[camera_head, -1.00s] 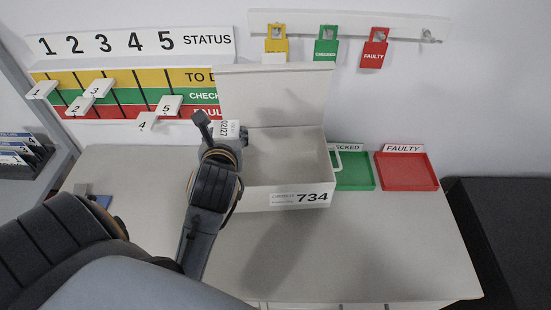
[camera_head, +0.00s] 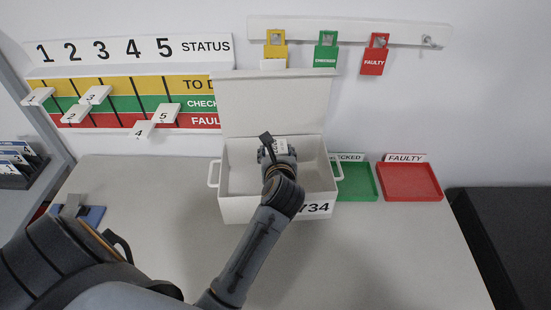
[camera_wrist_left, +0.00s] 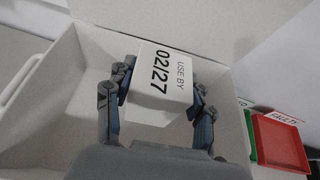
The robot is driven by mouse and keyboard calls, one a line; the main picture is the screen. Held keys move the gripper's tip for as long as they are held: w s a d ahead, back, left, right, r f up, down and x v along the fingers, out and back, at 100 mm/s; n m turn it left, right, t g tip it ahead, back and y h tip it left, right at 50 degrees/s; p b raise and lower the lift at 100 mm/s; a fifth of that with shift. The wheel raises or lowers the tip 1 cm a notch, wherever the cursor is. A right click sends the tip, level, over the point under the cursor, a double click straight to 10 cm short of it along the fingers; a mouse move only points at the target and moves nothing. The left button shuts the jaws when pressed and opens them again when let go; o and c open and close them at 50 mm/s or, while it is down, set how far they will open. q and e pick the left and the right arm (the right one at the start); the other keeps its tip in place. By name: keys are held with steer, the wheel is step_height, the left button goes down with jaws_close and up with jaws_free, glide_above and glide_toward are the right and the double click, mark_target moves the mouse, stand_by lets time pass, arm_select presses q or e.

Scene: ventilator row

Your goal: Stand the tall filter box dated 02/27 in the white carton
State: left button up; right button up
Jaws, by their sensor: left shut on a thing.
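The white carton (camera_head: 236,210) stands on the table with its lid up against the wall side. My left gripper (camera_head: 279,150) is over the open carton and reaches into its mouth. It is shut on the filter box (camera_head: 283,146), a white box. In the left wrist view the filter box (camera_wrist_left: 162,75) reads "USE BY 02/27" and sits between the fingers of the gripper (camera_wrist_left: 155,95), with the carton's inner walls around it. The box's lower end is hidden, so I cannot tell whether it touches the carton floor. My right gripper is not in view.
A green tray (camera_head: 358,196) and a red tray (camera_head: 438,195) lie right of the carton. A status board (camera_head: 125,100) with numbered tags and a rail (camera_head: 340,28) with yellow, green and red tags are on the wall. The table's front right is clear.

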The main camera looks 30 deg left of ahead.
arm_select(q)
steer(key=shift+s+f, duration=0.1)
steer(key=shift+f, duration=1.25)
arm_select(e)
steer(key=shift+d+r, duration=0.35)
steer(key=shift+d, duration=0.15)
arm_select(q)
steer(key=shift+f, duration=0.1)
steer(key=shift+f, duration=0.55)
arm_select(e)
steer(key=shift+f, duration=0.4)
arm_select(q)
steer(key=o, duration=1.2)
steer(key=shift+c, duration=0.2)
steer(key=shift+r, duration=0.1)
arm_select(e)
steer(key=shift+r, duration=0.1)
